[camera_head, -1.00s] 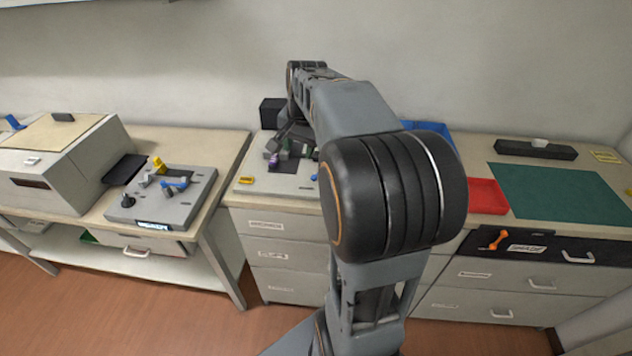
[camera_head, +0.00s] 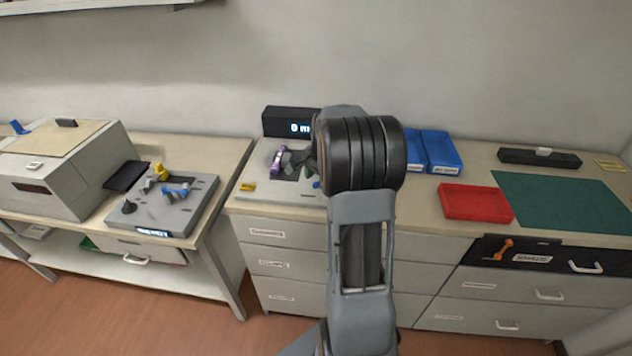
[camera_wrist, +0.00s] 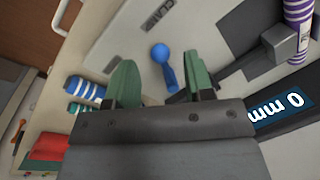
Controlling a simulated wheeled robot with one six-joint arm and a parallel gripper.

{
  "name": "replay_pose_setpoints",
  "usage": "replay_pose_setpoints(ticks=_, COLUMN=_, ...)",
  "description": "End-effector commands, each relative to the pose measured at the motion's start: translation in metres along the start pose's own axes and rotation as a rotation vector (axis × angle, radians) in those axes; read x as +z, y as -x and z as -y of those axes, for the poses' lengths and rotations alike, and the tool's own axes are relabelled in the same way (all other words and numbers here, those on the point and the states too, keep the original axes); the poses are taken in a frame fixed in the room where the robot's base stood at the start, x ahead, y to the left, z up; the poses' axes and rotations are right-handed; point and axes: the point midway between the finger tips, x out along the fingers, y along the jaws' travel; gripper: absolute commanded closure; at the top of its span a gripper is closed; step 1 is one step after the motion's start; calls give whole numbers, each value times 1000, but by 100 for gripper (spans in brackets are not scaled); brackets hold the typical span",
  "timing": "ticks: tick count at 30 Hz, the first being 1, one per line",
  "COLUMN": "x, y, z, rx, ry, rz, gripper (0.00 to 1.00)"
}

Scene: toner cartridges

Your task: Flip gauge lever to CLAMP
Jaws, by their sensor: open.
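The gauge's blue lever (camera_wrist: 164,66) has a round knob and stands between my gripper's two green fingers in the wrist view. My gripper (camera_wrist: 158,62) is open, with a finger on either side; I cannot tell whether either touches the lever. The CLAMP label (camera_wrist: 157,13) is printed on the pale gauge plate (camera_wrist: 120,42), beyond the knob. A purple-and-white banded cartridge (camera_wrist: 299,25) sits at the gauge's dark jaws; it also shows in the head view (camera_head: 277,160). The gauge display (camera_wrist: 279,112) reads 0 mm. My arm hides most of the gripper in the head view.
Blue trays (camera_head: 433,151), a red tray (camera_head: 475,203) and a green mat (camera_head: 560,207) lie to the right on the counter. A grey fixture (camera_head: 165,205) and a boxy machine (camera_head: 60,165) stand to the left. Blue-and-white banded pieces (camera_wrist: 84,88) show in the wrist view.

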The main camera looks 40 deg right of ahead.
Motion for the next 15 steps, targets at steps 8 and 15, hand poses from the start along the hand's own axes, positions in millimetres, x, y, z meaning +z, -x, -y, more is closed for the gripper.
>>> replay_pose_setpoints(ticks=8, x=0, y=-21, z=0, rx=0, ry=1, rz=0, gripper=52)
replay_pose_setpoints(ticks=15, x=0, y=-24, z=0, rx=-1, ry=1, rz=-1, gripper=52)
